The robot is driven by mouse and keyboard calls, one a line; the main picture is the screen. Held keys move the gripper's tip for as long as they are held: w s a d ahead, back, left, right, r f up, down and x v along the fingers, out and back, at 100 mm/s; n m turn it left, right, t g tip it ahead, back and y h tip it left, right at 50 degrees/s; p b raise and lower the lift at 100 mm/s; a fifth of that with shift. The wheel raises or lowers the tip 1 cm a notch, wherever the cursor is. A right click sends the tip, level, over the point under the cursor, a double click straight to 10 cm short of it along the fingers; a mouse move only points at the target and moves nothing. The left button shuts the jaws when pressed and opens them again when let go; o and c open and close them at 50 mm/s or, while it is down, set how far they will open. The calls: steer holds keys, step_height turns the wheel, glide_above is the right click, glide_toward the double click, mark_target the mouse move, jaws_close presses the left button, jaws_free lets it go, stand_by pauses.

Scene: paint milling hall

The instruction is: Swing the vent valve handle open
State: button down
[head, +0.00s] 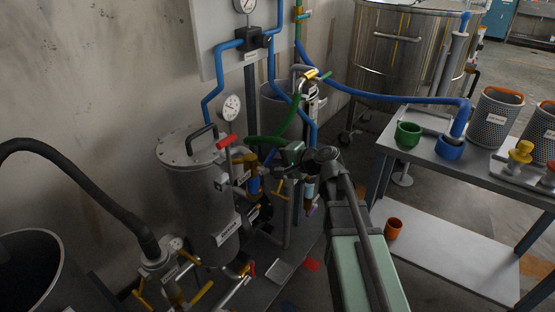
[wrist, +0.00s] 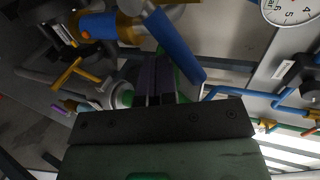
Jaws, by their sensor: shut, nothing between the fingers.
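My gripper (head: 267,168) is beside the upper right of the grey lidded vessel (head: 195,190), among valves and pipes. In the wrist view its dark fingers (wrist: 157,78) are together, with nothing between them. A blue lever grip (wrist: 178,48) on a brass-coloured fitting (wrist: 108,27) lies right by the fingertips; I cannot tell if they touch. In the head view a blue grip (head: 254,186) hangs below my gripper. A red-gripped lever (head: 229,140) sits by the vessel lid. No readable label tells which handle is the vent valve's.
A green hose (head: 291,125) and blue pipes (head: 309,105) run close behind my gripper. A gauge (head: 231,107) stands above the vessel. Yellow handles (head: 198,293) are low in front. A bench (head: 455,165) with cups and mesh baskets is at right.

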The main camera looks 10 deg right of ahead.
mark_target(275, 152)
steer(key=shift+s+a+r+p, duration=0.1)
steer(key=shift+r+p, duration=0.6)
steer(key=shift+r, duration=0.05)
steer(key=shift+s+a+r+p, duration=0.2)
steer(key=shift+a+r+p, duration=0.05)
steer(key=shift+r+p, duration=0.5)
steer(key=shift+s+a+r+p, duration=0.3)
steer(key=shift+a+r+p, duration=0.05)
steer(key=shift+r+p, duration=0.3)
